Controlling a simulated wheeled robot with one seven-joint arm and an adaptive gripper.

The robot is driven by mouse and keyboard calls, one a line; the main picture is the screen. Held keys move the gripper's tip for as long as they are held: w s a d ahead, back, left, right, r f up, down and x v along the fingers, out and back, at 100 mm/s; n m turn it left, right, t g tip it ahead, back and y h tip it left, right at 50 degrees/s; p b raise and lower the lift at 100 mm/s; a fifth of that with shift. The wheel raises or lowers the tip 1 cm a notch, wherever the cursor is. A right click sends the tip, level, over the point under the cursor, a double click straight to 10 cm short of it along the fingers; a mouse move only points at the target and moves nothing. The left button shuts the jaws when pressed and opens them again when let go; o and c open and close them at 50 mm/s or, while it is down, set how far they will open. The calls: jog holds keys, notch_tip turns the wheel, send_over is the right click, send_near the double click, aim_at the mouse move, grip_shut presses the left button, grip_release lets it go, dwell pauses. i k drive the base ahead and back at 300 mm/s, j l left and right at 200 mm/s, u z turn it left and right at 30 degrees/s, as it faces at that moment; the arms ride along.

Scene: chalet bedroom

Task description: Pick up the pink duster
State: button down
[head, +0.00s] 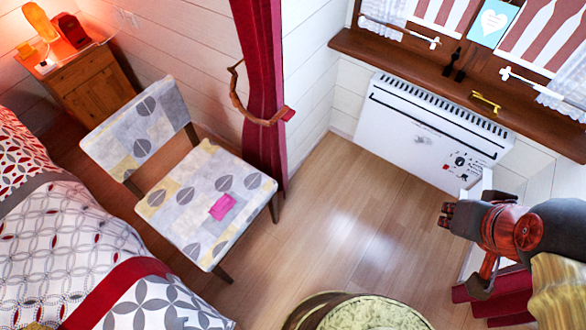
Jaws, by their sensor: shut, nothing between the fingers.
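A small flat pink item (222,206), which looks like the pink duster, lies on the seat of a chair (250,182) with grey-leaf upholstery, left of centre in the head view. My gripper (447,215) is at the right side of the head view, pointing left. It is shut and empty, far to the right of the chair and apart from the pink item. Nothing covers the pink item.
A bed (70,240) lies left of the chair. A wooden nightstand (93,90) stands behind it. A white heater (425,135) is under the windowsill (430,78). A round green-topped stool or pouf (370,315) is at the bottom. Bare floor (345,215) lies between chair and gripper.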

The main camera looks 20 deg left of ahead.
aim_at(225, 203)
jog(key=u, duration=2)
jog(key=z, duration=1.75)
jog(key=u, duration=1.75)
jog(key=i+l+u, duration=0.15)
jog(key=u, duration=0.2)
jog(key=i+l+u, duration=0.2)
jog(key=u, duration=0.15)
jog(key=i+l+u, duration=0.3)
jog(key=k+j, duration=0.05)
jog(key=k, duration=0.05)
